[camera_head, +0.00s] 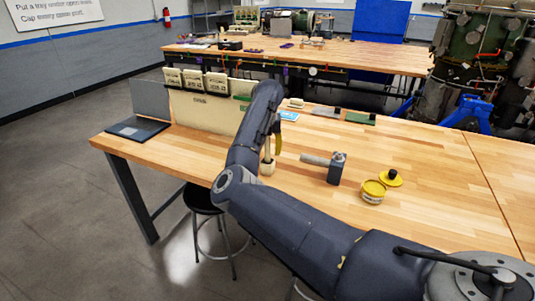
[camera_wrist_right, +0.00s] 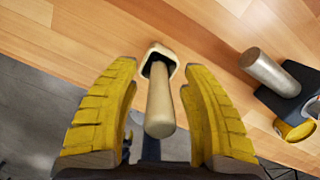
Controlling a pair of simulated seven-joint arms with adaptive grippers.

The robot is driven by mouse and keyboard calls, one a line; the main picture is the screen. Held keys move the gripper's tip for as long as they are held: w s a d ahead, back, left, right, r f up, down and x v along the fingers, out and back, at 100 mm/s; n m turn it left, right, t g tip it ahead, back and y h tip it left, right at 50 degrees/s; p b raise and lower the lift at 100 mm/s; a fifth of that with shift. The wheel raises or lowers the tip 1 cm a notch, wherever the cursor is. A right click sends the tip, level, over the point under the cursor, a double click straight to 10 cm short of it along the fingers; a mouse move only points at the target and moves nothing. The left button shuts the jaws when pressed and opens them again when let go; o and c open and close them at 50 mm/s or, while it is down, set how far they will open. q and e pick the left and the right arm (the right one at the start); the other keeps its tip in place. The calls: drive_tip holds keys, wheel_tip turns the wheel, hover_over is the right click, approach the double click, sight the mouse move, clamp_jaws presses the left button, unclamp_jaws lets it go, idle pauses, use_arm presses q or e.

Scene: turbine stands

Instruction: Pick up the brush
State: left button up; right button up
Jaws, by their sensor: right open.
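The brush (camera_wrist_right: 160,105) shows in the right wrist view as a pale wooden handle pointing toward the camera. Its lower end goes into a small cream square holder (camera_wrist_right: 163,51) with a dark opening. The holder also shows in the head view (camera_head: 267,168) on the near table, partly behind my right arm. The bristles are hidden. My right gripper (camera_wrist_right: 157,72) is open, with one yellow finger on each side of the handle and visible gaps between. In the head view the right gripper (camera_head: 277,143) is mostly behind my arm. My left gripper is not in view.
A hammer-like tool (camera_head: 337,168) lies right of the holder. A yellow tin (camera_head: 373,192) and its lid (camera_head: 391,179) are farther right. A cream rack (camera_head: 200,108) stands behind left, next to a dark flat panel (camera_head: 137,128). The table's front left is clear.

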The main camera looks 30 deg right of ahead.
drive_tip(key=shift+w+f, duration=0.1)
drive_tip(key=shift+f, duration=0.6)
drive_tip(key=shift+c, duration=0.4)
clamp_jaws()
